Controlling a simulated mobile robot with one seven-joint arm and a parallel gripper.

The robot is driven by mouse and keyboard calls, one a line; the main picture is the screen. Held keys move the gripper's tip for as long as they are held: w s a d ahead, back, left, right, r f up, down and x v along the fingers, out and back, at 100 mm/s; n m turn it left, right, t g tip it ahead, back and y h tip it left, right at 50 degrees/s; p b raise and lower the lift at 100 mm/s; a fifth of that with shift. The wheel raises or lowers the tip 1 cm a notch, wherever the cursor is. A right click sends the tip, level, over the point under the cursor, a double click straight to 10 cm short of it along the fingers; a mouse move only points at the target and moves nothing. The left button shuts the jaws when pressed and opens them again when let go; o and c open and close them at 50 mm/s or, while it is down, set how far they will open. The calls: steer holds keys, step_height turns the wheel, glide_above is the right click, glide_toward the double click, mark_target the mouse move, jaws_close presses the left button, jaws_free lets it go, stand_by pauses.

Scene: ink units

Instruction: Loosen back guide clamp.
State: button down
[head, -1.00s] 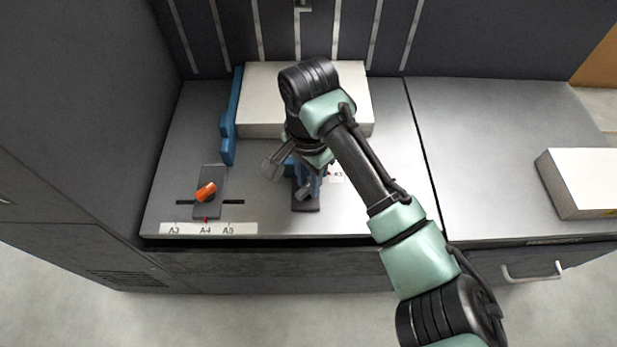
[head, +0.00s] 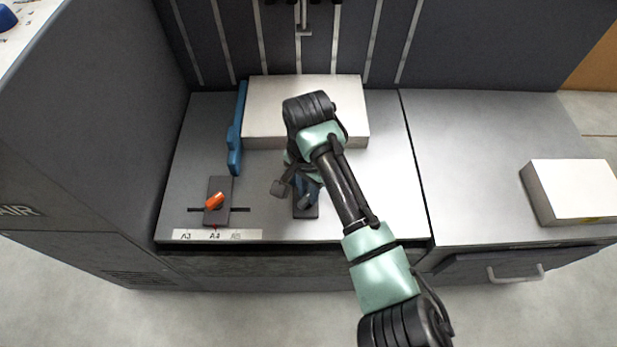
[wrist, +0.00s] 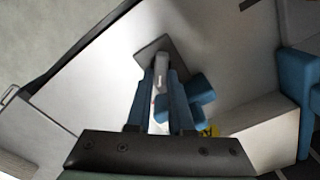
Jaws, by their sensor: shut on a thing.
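The back guide clamp is a grey lever (wrist: 159,72) on a dark plate (wrist: 150,48) in the wrist view. The plate also shows in the head view (head: 306,211), partly covered by my gripper. My gripper (wrist: 160,82) has its two blue fingers on either side of the lever and is shut on it. In the head view my gripper (head: 306,192) points down just in front of the paper stack. A blue block (wrist: 203,92), seemingly the back guide, is right beside the fingers. The lever's exact angle is hard to tell.
A white paper stack (head: 300,105) lies behind my gripper, against a blue side guide (head: 237,130). An orange lever (head: 215,201) sits on another plate at left, above a size scale (head: 217,235). A second white stack (head: 577,188) stands at right, with bare metal between.

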steer(key=shift+s+a+r+p, duration=0.1)
steer(key=shift+r+p, duration=0.3)
steer(key=shift+p, duration=0.35)
steer(key=n+p, duration=0.2)
steer(key=p, duration=0.2)
steer(key=shift+f, duration=0.15)
steer(key=n+p, duration=0.2)
steer(key=p, duration=0.1)
steer(key=shift+a+f+n, duration=0.1)
steer(key=shift+n, duration=0.3)
steer(key=n+p, duration=0.1)
steer(key=n, duration=0.2)
steer(key=n+p, duration=0.1)
steer(key=n, duration=0.2)
steer(key=shift+a+f, duration=0.1)
steer(key=shift+a, duration=0.1)
steer(key=n, duration=0.3)
steer(key=n+p, duration=0.1)
steer(key=n, duration=0.1)
steer(key=shift+a+n, duration=0.2)
steer(key=shift+n, duration=0.2)
steer(key=shift+p, duration=0.3)
steer(key=c, duration=0.8)
jaws_free()
step_height(320, 180, up, 13)
steer(key=p, duration=0.4)
steer(key=shift+p, duration=0.4)
